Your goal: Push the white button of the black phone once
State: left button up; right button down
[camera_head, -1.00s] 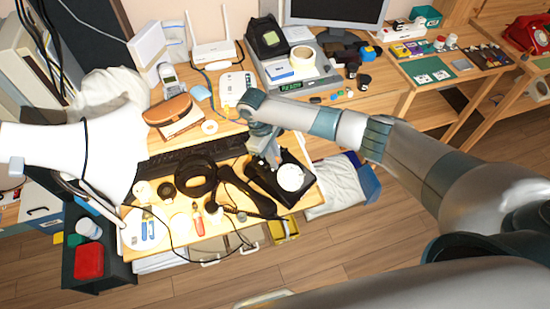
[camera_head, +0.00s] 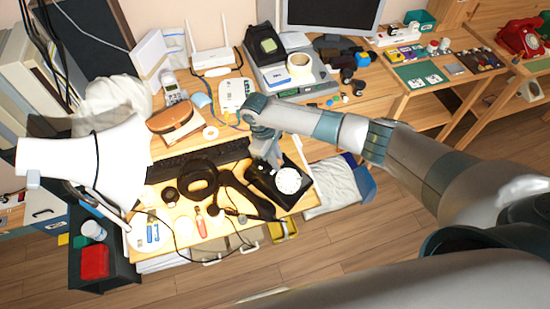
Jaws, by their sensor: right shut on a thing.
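The black phone (camera_head: 262,183) with its round white dial (camera_head: 288,180) lies at the right end of the lit desk. Its black handset (camera_head: 246,197) appears to lie along its left side. My right gripper (camera_head: 274,162) points down at the phone's back edge, just behind the dial. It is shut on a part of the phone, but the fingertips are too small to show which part. The white button cannot be made out and may be hidden by the gripper. My left gripper is not in view.
Black headphones (camera_head: 199,180) and a keyboard (camera_head: 198,158) lie left of the phone. A white lamp (camera_head: 75,160) leans over the desk's left side. A scale with a tape roll (camera_head: 300,60) stands behind. A red phone (camera_head: 519,36) is far right. Floor is free in front.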

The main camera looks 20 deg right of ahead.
jog(key=shift+s+d+r+p, duration=0.2)
jog(key=shift+s+r+p, duration=0.1)
jog(key=shift+r+p, duration=0.45)
jog(key=shift+s+d+r+p, duration=0.15)
jog(key=shift+s+r+p, duration=0.1)
jog(key=shift+r+p, duration=0.4)
jog(key=shift+w+a+r+m+b, duration=0.1)
jog(key=shift+w+r+m+b, duration=0.25)
jog(key=shift+b, duration=0.4)
jog(key=r+b, duration=0.1)
jog(key=r+m+b, duration=0.1)
jog(key=b, duration=0.1)
jog(key=r+m+b, duration=0.1)
jog(key=shift+w+a+r+g, duration=0.1)
jog(key=shift+w+r+g, duration=0.2)
jog(key=shift+r, duration=0.1)
jog(key=r+b, duration=0.1)
jog(key=s+r+m+b, duration=0.1)
jog(key=r+m+b, duration=0.1)
jog(key=shift+s+d+r+y+b, duration=0.2)
jog(key=shift+s+y+b, duration=0.1)
jog(key=shift+y+b, duration=0.1)
jog(key=s+d+r+m+y+b, duration=0.1)
jog(key=s+d+r+m+b, duration=0.2)
jog(key=s+r+b, duration=0.3)
jog(key=s+r+m, duration=0.1)
jog(key=s, duration=0.3)
jog(key=shift+d+m+g+b, duration=0.2)
jog(key=shift+m+g+b, duration=0.1)
jog(key=shift+m+g, duration=0.1)
